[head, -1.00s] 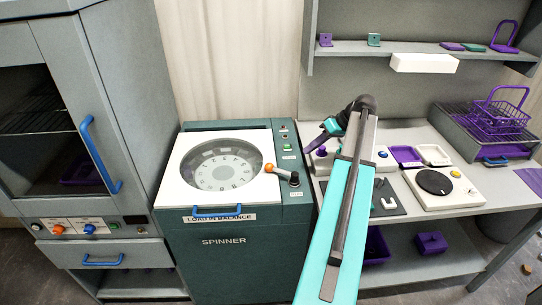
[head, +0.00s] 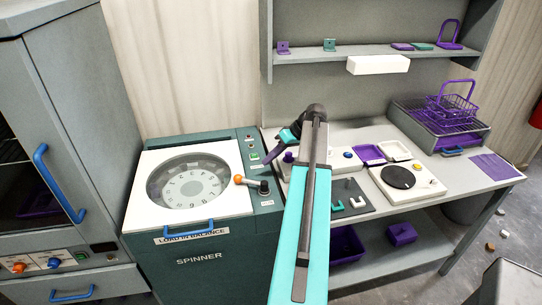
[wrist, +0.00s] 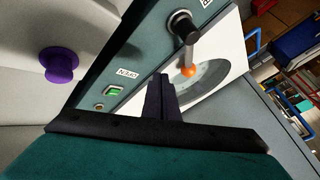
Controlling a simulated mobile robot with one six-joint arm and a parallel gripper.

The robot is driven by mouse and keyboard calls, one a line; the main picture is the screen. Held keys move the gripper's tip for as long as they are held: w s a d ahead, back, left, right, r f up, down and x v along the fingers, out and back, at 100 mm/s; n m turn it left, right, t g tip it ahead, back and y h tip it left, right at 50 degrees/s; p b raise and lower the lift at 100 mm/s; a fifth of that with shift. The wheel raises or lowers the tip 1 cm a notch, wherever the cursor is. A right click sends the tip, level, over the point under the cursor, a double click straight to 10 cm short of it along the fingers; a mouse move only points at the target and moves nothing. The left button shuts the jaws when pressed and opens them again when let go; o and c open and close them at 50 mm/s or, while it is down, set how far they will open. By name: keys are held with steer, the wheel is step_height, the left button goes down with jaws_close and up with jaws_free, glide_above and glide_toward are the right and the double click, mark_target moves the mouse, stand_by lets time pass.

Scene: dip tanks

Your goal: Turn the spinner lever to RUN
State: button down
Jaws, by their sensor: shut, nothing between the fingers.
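The spinner (head: 200,262) is a dark green cabinet with a white lid (head: 140,205) and a round window onto its drum. The spinner lever (head: 264,187) has a black hub on the right-hand panel. Its arm ends in an orange ball pointing left, over the lid's edge. In the wrist view the lever (wrist: 190,71) lies just beyond my fingertips. The label by its hub is partly cut off there. My gripper (head: 268,158) is shut and empty, above the panel behind the lever. Its dark fingers (wrist: 163,82) show together in the wrist view, apart from the lever.
A green button (wrist: 111,92) with an OPEN label is on the same panel. The lid's blue handle (head: 188,230) is at the front. A bench (head: 440,192) with a dark mat, purple knob and white scale stands to the right. An oven cabinet (head: 75,120) stands left.

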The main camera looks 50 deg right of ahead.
steer(key=p+x, duration=0.2)
steer(key=x, duration=0.4)
steer(key=shift+w+a+f+p, duration=0.2)
steer(key=shift+p, duration=0.1)
steer(key=shift+w+a+f, duration=0.1)
steer(key=shift+w+a, duration=0.05)
steer(key=shift+a, duration=0.2)
steer(key=shift+w+a+r+p, duration=0.1)
steer(key=shift+w+a+p, duration=0.05)
steer(key=shift+a+p, duration=0.4)
steer(key=shift+w+a+r+p, duration=0.15)
steer(key=shift+a+p, duration=0.25)
steer(key=shift+a, duration=0.2)
steer(key=shift+w+a, duration=0.15)
steer(key=shift+a, duration=0.3)
steer(key=shift+a, duration=0.15)
steer(key=shift+f, duration=0.1)
steer(key=shift+a+b, duration=0.15)
steer(key=shift+b, duration=0.35)
